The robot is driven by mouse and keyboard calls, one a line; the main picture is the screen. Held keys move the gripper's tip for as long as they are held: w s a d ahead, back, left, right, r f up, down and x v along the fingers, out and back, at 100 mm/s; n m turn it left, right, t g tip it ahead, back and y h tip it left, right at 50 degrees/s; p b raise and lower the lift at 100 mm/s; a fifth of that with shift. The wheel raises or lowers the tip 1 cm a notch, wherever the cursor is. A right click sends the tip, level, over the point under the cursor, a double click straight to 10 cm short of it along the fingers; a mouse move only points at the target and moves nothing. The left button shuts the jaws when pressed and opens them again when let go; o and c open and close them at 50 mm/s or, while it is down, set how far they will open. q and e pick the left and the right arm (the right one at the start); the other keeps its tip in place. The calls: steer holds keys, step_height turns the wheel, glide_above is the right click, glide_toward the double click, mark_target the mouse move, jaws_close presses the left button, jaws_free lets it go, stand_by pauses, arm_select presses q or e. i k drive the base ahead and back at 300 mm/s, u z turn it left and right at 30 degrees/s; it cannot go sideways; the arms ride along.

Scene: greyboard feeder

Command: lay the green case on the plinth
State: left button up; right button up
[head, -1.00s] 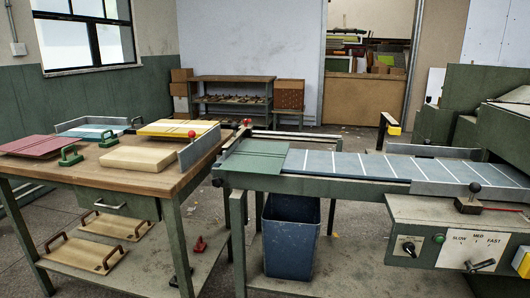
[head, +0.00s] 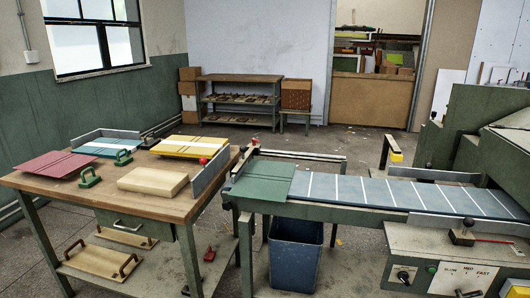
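The green case (head: 262,182) lies flat and open at the left end of the feeder belt, with a thin crease line across it. The plinth seems to be the pale wooden block (head: 153,181) on the wooden workbench to the left. Its top is bare. The green case is apart from it, across the gap between bench and feeder. Neither of my grippers is in view.
The bench (head: 135,207) also carries a red case (head: 50,164), a blue case (head: 105,147), a yellow case (head: 187,146) and green-handled clamps (head: 90,178). A grey upright plate (head: 210,173) edges the bench's right end. A blue bin (head: 296,250) stands under the feeder.

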mark_target(153, 177)
steer(key=k, duration=0.55)
steer(key=u, duration=0.2)
steer(key=i, duration=0.7)
steer(key=z, duration=0.55)
steer(key=i, duration=0.6)
steer(key=z, duration=0.55)
